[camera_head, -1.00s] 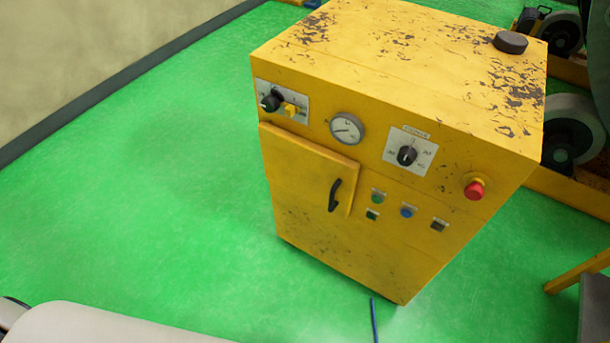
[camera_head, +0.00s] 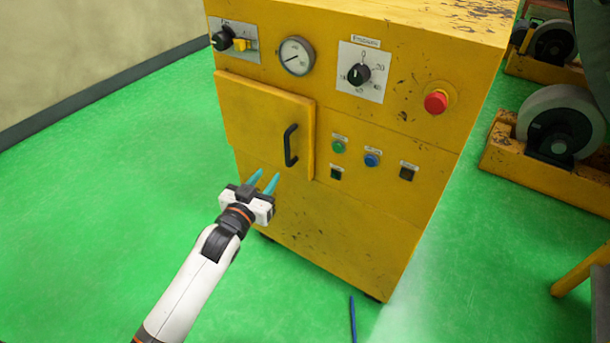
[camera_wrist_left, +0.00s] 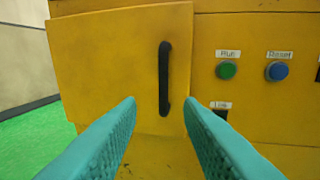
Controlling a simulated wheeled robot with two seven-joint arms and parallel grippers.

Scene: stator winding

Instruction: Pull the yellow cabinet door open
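The yellow cabinet (camera_head: 330,220) stands on the green floor. My left gripper (camera_head: 264,181) is open and empty, just below and left of the handle in the head view. In the left wrist view the handle (camera_wrist_left: 164,78) appears ahead, between the two teal fingers (camera_wrist_left: 160,115) and a little above their tips. The fingers do not appear to touch it. My right gripper is not in view.
Right of the door are a green button (camera_head: 338,147), a blue button (camera_head: 372,160) and a red knob (camera_head: 436,102). A dial gauge (camera_head: 296,56) sits above the door. A blue cable (camera_head: 352,318) lies on the floor. Floor left of the cabinet is clear.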

